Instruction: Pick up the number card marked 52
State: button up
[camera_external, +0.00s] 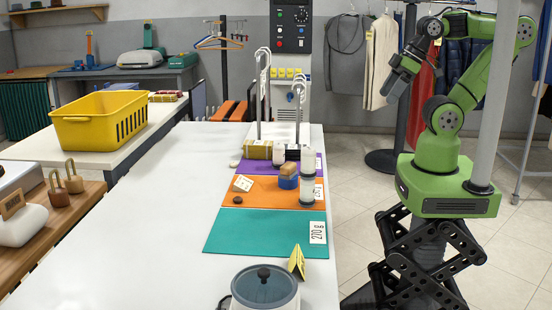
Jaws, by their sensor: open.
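I cannot read 52 on any card. A small white card (243,183) with faint marks lies at the left of the orange mat (268,201). A yellow folded card (297,262) with a dark mark stands near the counter's right edge, in front of the teal mat (262,235). A white label reading 270 (317,232) lies at the teal mat's right edge. My gripper (391,92) is raised at the right, open and empty, well away from the counter and the cards, pointing down and left.
A grey lidded pot (264,287) stands at the counter's front. On the mats stand a white bottle (307,188) and a blue block with a tan top (288,177). Tall metal hook stands rise behind. The white counter (205,185) is clear left of the mats.

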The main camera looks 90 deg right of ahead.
aim_at(300, 257)
jog(key=shift+o, duration=0.8)
